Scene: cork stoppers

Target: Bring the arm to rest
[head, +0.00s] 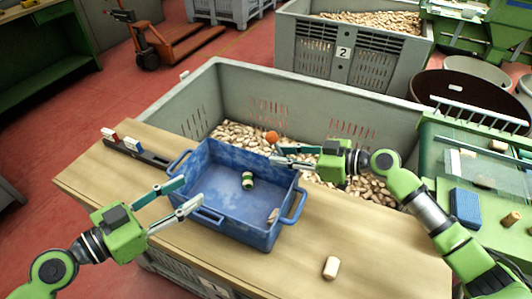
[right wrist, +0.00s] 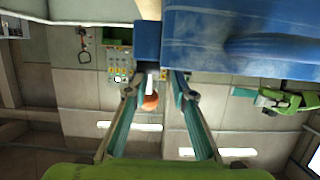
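My left gripper (head: 180,200) is open and empty, with its fingers apart at the left edge of the blue tote (head: 205,216). My right gripper (head: 278,155) is above the tote's far right side, its fingers pointing left. In the right wrist view its fingers (right wrist: 155,88) are apart, with nothing clearly held. A small orange ball (head: 272,137) shows just beyond them; an orange piece also shows between the fingers in the right wrist view (right wrist: 150,101), its distance unclear. The tote holds a green-and-white piece (head: 248,181) and a pale cork-like piece (head: 273,215).
The tote stands on a wooden table (head: 350,235), with a cork stopper (head: 331,267) lying at the front right. A grey crate of corks (head: 215,80) stands behind. A green machine (head: 470,160) is at the right.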

